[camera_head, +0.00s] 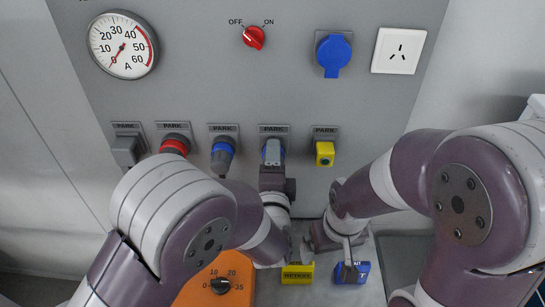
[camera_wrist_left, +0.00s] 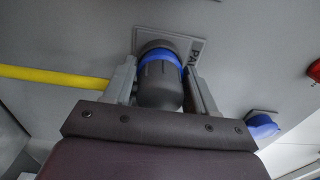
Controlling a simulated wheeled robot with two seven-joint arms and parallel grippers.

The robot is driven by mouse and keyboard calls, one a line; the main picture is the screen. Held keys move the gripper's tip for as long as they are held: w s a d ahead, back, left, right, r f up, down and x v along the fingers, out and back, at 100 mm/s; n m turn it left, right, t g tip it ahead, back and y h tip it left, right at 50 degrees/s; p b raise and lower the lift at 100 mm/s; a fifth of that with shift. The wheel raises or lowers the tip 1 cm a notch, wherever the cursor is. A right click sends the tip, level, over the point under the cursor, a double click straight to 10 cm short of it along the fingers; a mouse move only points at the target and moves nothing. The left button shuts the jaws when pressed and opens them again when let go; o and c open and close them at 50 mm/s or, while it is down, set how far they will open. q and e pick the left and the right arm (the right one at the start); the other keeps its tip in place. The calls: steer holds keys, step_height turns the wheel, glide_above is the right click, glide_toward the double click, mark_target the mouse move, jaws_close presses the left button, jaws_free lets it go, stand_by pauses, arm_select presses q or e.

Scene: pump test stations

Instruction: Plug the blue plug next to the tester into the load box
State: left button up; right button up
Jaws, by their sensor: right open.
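A dark plug with a blue collar (camera_wrist_left: 160,80) sits in a PARK holder. My left gripper (camera_head: 272,160) has its fingers on either side of it, close in; contact is unclear in the left wrist view (camera_wrist_left: 160,85). Another blue plug (camera_head: 222,155) is parked just left of it. The grey panel (camera_head: 200,80) carries a blue socket with its round lid down (camera_head: 332,55). My right gripper (camera_head: 347,247) is open low on the right, above a small blue block (camera_head: 352,272). An orange box with a dial (camera_head: 190,292) is partly hidden by my left arm.
Grey (camera_head: 125,150), red (camera_head: 175,145) and yellow (camera_head: 325,153) parked parts flank the blue plugs. A yellow block (camera_head: 298,274) lies between the arms.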

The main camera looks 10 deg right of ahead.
arm_select(q)
jaws_close()
steer(key=p+v, duration=0.1)
steer(key=v, duration=0.5)
steer(key=shift+p, duration=0.3)
stand_by(0.5)
stand_by(0.4)
